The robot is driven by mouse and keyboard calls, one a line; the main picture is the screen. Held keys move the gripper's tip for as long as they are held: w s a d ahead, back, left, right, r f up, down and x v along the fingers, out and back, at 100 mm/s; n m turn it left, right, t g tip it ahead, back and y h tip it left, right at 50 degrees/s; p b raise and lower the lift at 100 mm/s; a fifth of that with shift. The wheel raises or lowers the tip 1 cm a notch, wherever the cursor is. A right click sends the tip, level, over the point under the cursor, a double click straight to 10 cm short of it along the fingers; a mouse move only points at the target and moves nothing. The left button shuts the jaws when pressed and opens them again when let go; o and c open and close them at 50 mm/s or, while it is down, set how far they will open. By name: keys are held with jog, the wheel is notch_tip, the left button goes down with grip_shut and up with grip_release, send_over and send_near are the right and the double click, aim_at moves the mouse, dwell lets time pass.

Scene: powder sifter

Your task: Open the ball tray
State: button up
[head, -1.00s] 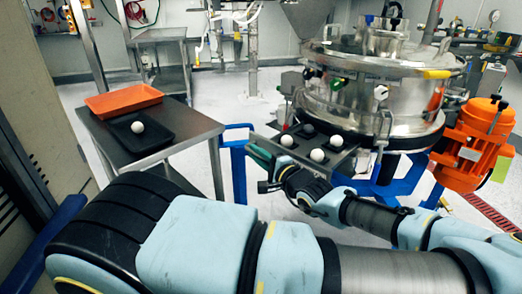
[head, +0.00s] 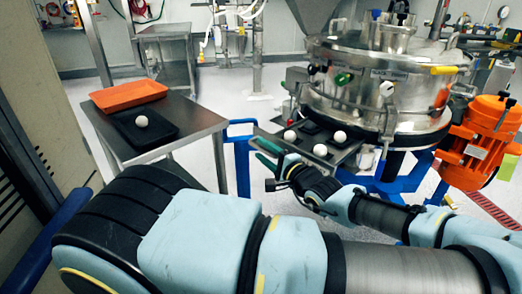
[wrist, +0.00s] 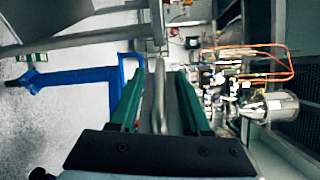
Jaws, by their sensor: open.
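The ball tray (head: 302,149) is a grey metal tray at the lower front of the round steel sifter (head: 372,90). Three white balls sit on it, with dark round spots beside them. My gripper (head: 268,157) is at the tray's left front end, with green fingers apart. In the wrist view my gripper (wrist: 159,100) is open, and an upright metal bar (wrist: 159,95) stands between its fingers with a gap on both sides. The bar looks like the tray's handle. The fingers are not closed on it.
A steel table (head: 190,128) on the left carries an orange tray (head: 128,93) and a black tray (head: 165,131) with one white ball (head: 141,121). A blue frame (head: 238,150) stands beside my gripper. An orange motor (head: 480,140) is right of the sifter.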

jog(key=b+v, duration=0.1)
jog(key=v, duration=0.8)
jog(key=shift+s, duration=0.2)
jog(key=shift+d, duration=0.15)
jog(key=s+a+f+n+g+p, duration=0.1)
jog(key=s+a+f+n+g, duration=0.2)
jog(key=a+g, duration=0.4)
jog(key=s+a+f+n+g+p, duration=0.1)
jog(key=s+a+f+n+g, duration=0.1)
jog(key=a+n+g, duration=0.35)
jog(key=w+a+r+n+h+p, duration=0.1)
jog(key=a+r+n+h, duration=0.1)
jog(key=r+h, duration=0.2)
jog(key=w+a+r+n+g+h+p, duration=0.1)
jog(key=r+h, duration=0.4)
jog(key=r, duration=0.6)
jog(key=shift+w+a+n+p, duration=0.35)
jog(key=shift+w+a+n, duration=0.4)
jog(key=shift+a, duration=0.45)
